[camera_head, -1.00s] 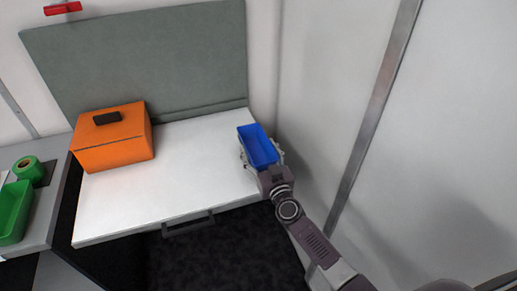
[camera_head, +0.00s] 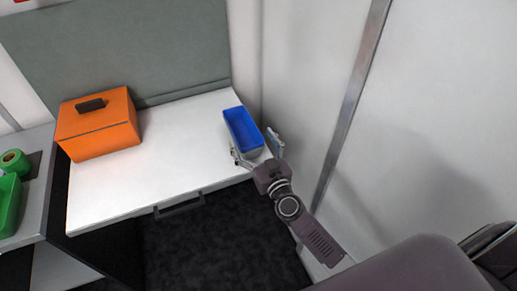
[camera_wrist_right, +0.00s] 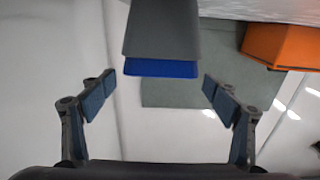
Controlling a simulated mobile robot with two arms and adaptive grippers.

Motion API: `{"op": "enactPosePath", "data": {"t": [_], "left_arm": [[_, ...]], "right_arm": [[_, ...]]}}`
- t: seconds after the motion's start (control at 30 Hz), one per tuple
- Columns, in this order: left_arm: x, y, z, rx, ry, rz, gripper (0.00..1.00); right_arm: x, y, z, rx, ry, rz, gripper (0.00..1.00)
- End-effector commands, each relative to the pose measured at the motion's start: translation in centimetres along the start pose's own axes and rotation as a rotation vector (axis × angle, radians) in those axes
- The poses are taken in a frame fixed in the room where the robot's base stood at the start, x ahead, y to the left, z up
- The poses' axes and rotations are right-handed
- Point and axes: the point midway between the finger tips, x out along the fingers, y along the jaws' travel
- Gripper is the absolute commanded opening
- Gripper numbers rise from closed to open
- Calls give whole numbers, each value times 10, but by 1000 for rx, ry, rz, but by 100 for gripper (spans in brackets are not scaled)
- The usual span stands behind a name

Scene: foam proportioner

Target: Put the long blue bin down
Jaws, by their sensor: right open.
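The long blue bin (camera_head: 242,130) stands upright and looks empty on the right end of the white table (camera_head: 165,145), close to the wall. My right gripper (camera_head: 254,150) is open at the bin's near end, its fingers spread wide to either side and apart from the bin. In the right wrist view the bin (camera_wrist_right: 161,69) shows at the top centre, beyond the open fingers and between them, with clear gaps on both sides. My left gripper is not in view.
An orange box (camera_head: 97,125) with a dark handle stands on the table's left part. The middle of the table is clear. A green bin (camera_head: 8,205) and a green roll (camera_head: 14,162) are on a grey surface at far left. A wall stands close on the right.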

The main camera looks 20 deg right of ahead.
Motion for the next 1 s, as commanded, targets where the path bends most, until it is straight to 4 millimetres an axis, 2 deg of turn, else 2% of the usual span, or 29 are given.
{"op": "enactPosePath", "data": {"t": [0.1,0.3,0.67,0.73,0.77,0.87,0.97,1.0], "left_arm": [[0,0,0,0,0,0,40],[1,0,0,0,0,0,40],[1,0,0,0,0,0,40],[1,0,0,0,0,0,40],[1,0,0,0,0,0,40],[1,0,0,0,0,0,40],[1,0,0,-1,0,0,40],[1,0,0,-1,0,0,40]], "right_arm": [[-22,0,1,0,-1,0,81],[-45,0,1,0,-1,0,81],[-52,0,0,0,0,0,81],[-53,0,6,-2,-10,-2,81],[-54,-1,13,-4,-21,-5,81],[-61,-5,55,-18,-97,-26,81],[-81,-10,129,-38,-235,-61,81],[-95,-13,165,-45,-307,-78,81]]}}
